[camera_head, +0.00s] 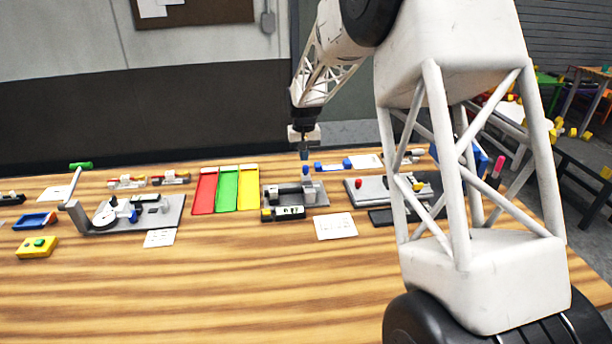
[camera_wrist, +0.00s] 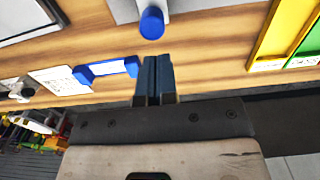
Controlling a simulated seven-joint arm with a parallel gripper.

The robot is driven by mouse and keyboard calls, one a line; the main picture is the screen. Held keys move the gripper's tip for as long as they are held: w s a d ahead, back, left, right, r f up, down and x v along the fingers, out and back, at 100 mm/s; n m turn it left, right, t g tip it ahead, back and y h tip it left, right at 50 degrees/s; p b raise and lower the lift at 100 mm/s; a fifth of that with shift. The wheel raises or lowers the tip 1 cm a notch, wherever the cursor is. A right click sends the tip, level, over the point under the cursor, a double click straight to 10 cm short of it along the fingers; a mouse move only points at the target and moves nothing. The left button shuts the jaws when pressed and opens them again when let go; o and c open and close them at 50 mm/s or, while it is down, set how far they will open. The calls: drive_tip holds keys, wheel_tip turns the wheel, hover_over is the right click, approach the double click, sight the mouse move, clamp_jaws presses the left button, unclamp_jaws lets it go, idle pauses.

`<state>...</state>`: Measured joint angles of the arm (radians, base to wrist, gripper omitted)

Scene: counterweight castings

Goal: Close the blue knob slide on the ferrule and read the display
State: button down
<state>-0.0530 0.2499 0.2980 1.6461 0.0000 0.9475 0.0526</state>
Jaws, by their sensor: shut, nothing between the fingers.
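The blue knob (camera_head: 306,170) stands at the back of a grey measuring fixture (camera_head: 320,198) in the middle of the table. It also shows in the wrist view as a blue round end (camera_wrist: 151,23) on a pale slide. A grey cylindrical part, perhaps the ferrule (camera_head: 290,191), lies on the fixture. A dark display box (camera_head: 289,212) sits at its front; its reading is too small to make out. My gripper (camera_head: 304,156) is shut and empty, pointing down just above and behind the knob. In the wrist view its fingertips (camera_wrist: 157,60) are apart from the knob.
Red, green and yellow trays (camera_head: 227,209) stand left of the fixture. A blue-and-white piece (camera_wrist: 105,70) and a white card (camera_wrist: 60,80) lie behind it to the right. Another fixture (camera_head: 365,190) stands to the right, partly hidden by my arm. The front table area is clear.

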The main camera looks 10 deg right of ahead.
sight(305, 166)
drive_tip(key=shift+f, duration=0.3)
drive_tip(key=shift+f, duration=0.35)
drive_tip(key=shift+f, duration=0.9)
drive_tip(key=shift+s, duration=1.2)
idle(1.8)
drive_tip(key=shift+w, duration=0.15)
idle(0.6)
drive_tip(key=shift+r, duration=0.1)
drive_tip(key=shift+r, duration=0.15)
wheel_tip(305, 166, up, 7)
drive_tip(key=shift+f, duration=0.2)
idle(0.8)
idle(0.4)
